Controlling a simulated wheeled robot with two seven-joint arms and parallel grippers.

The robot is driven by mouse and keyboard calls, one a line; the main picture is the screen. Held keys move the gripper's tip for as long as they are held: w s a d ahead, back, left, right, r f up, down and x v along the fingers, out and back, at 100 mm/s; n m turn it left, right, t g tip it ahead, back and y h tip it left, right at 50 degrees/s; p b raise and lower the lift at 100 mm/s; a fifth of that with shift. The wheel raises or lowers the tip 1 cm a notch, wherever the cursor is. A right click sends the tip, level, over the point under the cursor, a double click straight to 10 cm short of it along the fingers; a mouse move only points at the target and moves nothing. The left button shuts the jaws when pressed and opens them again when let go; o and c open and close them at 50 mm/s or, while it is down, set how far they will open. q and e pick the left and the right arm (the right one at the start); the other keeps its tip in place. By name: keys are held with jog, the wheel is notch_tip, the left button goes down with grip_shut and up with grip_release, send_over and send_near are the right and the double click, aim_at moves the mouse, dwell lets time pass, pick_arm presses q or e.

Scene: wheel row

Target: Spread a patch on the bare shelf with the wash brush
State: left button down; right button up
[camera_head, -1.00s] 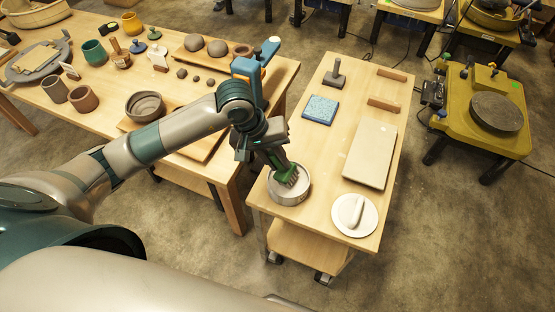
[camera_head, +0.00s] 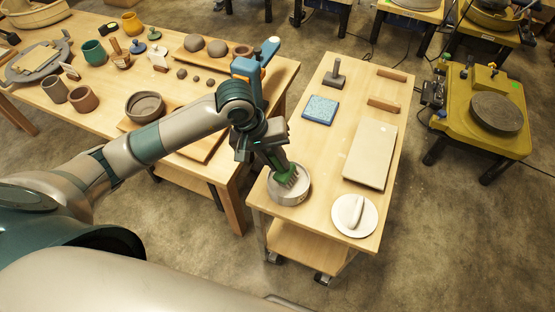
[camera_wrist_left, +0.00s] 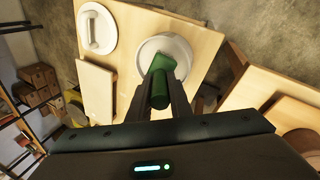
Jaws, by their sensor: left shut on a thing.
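My left gripper (camera_head: 279,165) is shut on the green wash brush (camera_head: 287,175), which points down at the round grey bowl (camera_head: 289,194) near the cart's left edge. The brush's lower end is at the bowl; I cannot tell how deep it reaches. In the left wrist view the gripper (camera_wrist_left: 162,88) holds the green brush (camera_wrist_left: 160,68) by its handle, and the bowl (camera_wrist_left: 176,46) lies beyond it. The bare shelf, a pale rectangular slab (camera_head: 370,153), lies flat on the cart to the right of the bowl. It also shows in the left wrist view (camera_wrist_left: 97,92). My right gripper is out of view.
On the cart (camera_head: 327,172), a white disc with a handle (camera_head: 354,214) lies below the slab. A blue sponge-like block (camera_head: 320,109), a grey handled tool (camera_head: 334,76) and two brown bars (camera_head: 384,105) lie farther back. The pottery table (camera_head: 107,96) stands left.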

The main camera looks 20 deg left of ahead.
pick_arm(q)
jog(key=shift+r, duration=0.75)
jog(key=shift+w+r+p, duration=0.1)
jog(key=shift+r+p, duration=0.75)
jog(key=shift+r, duration=1.85)
jog(key=shift+a+f+b, duration=0.15)
jog(key=shift+b, duration=0.4)
jog(key=s+a+m+b, duration=0.1)
jog(key=m+b, duration=0.1)
jog(key=b, duration=0.1)
jog(key=s+a+m+g+b, duration=0.1)
jog(key=s+m+b, duration=0.1)
jog(key=b, duration=0.1)
jog(key=shift+s+a+r+m+b, duration=0.2)
jog(key=shift+a+m+b, duration=0.1)
jog(key=shift+a+b, duration=0.1)
